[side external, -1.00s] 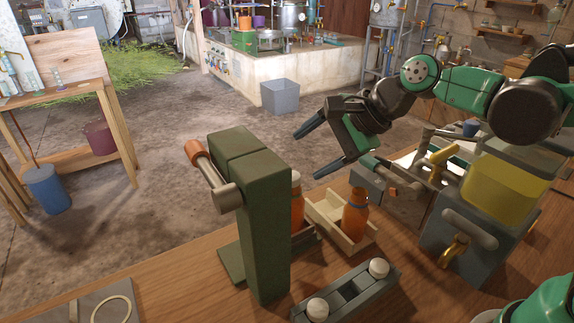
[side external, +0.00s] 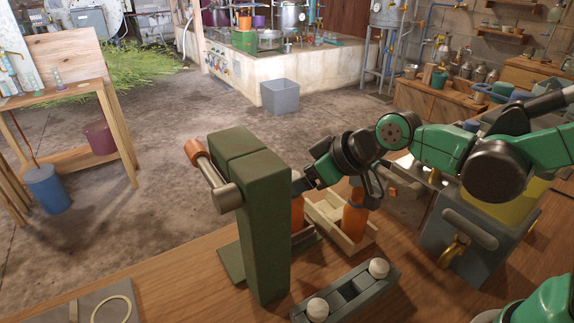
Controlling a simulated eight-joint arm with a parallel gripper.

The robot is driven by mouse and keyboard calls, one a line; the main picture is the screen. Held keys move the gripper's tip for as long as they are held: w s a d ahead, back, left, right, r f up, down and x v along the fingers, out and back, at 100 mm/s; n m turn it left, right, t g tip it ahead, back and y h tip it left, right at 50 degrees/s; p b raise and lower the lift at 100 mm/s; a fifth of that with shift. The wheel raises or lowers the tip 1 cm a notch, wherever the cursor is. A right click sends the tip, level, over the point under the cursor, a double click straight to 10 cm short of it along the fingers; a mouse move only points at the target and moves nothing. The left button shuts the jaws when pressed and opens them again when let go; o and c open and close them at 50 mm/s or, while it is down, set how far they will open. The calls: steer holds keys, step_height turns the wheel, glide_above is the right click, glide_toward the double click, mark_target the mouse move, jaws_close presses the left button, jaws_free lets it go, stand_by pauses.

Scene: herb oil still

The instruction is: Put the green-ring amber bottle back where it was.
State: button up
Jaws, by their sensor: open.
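An amber bottle (side external: 297,213) stands mostly hidden behind the green press column; its ring colour cannot be made out. My gripper (side external: 298,183) is open, pointing left and down at this bottle's top. Its fingertips are partly hidden by the column, so I cannot tell whether they touch or surround the bottle. A second amber bottle (side external: 354,218), with a bluish ring near its neck, stands in a pale wooden tray (side external: 357,246), its top partly covered by my arm. No green ring is visible.
The tall green press (side external: 263,225) with an orange-handled lever stands just left of my gripper. A grey rack (side external: 346,294) with two white caps lies in front.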

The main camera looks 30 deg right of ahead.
steer(key=shift+x, duration=2.55)
jaws_close()
